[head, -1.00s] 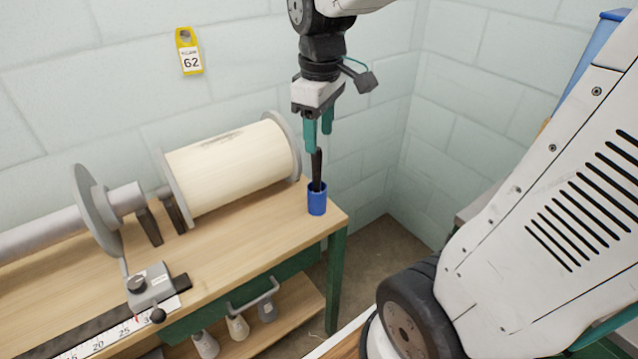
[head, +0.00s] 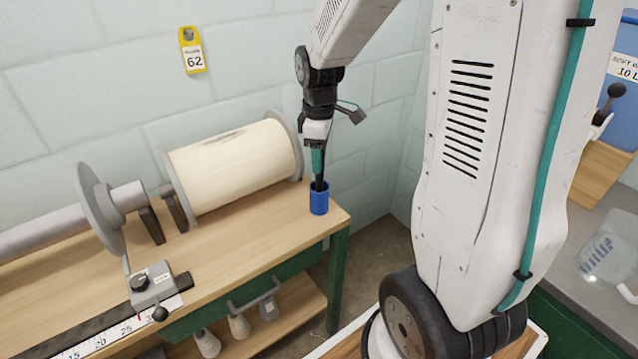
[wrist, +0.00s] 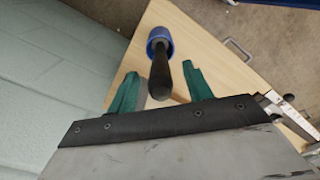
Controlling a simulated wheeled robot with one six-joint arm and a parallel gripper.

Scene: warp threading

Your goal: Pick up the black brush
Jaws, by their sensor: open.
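The black brush (wrist: 160,76) stands upright in a blue cup (head: 319,204) at the right end of the wooden table. In the head view only a short dark part of the brush (head: 319,184) shows above the cup. My gripper (head: 318,168) is right above the cup, with its teal fingers pointing down around the brush. In the wrist view my gripper (wrist: 163,84) is open, and the brush handle lies between the two fingers with gaps on both sides. The blue cup also shows in the wrist view (wrist: 158,34) beyond the fingertips.
A large cream warp roll (head: 235,165) with grey flanges lies on the table (head: 250,236) to the left of the cup. A ruler rail with a grey clamp (head: 152,284) is at the table's front. A yellow tag (head: 193,52) hangs on the wall.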

